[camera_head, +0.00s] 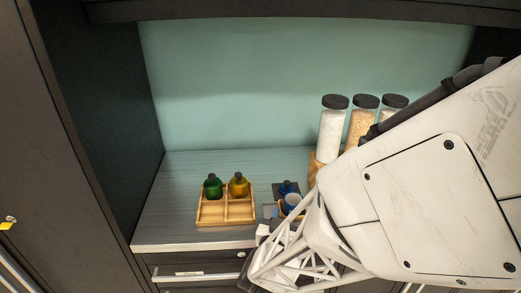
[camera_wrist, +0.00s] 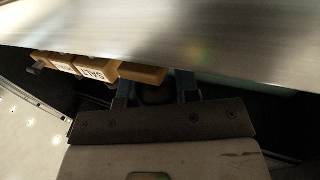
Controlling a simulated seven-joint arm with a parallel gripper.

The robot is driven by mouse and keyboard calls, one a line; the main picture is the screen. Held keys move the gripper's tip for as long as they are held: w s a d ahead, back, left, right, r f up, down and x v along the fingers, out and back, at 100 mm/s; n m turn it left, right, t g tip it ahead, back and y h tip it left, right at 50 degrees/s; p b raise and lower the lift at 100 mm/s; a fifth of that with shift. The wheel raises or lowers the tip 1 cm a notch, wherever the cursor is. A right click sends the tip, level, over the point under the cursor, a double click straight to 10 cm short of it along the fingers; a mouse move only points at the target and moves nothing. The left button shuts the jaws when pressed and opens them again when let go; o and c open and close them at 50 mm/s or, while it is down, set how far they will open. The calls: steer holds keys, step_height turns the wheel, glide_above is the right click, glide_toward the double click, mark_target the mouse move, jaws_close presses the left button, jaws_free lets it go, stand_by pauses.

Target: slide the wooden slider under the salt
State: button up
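Three tall clear jars with dark lids stand at the back right in the head view; the left one holds white contents (camera_head: 331,132). A light-brown wooden piece (camera_head: 314,166) shows at its foot, the rest hidden by my arm. In the wrist view, a wooden block labelled SALT (camera_wrist: 97,69) sits in a row with another labelled block (camera_wrist: 63,62). A plain wooden piece (camera_wrist: 143,74) continues the row to the right. My gripper (camera_wrist: 156,88) has its two fingers apart with no wood between them; the left finger is close to the plain piece, and contact cannot be told.
A wooden tray (camera_head: 226,221) with compartments holds a green bottle (camera_head: 213,187) and a yellow bottle (camera_head: 238,186). Small blue items (camera_head: 292,199) lie right of it, partly hidden by my arm. The counter's left side (camera_head: 172,205) is free. Drawers lie below its front edge.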

jaws_close()
steer(key=shift+d, duration=0.15)
steer(key=shift+d, duration=5.85)
steer(key=o, duration=0.6)
jaws_free()
steer(key=shift+o, duration=0.2)
steer(key=shift+s, duration=0.15)
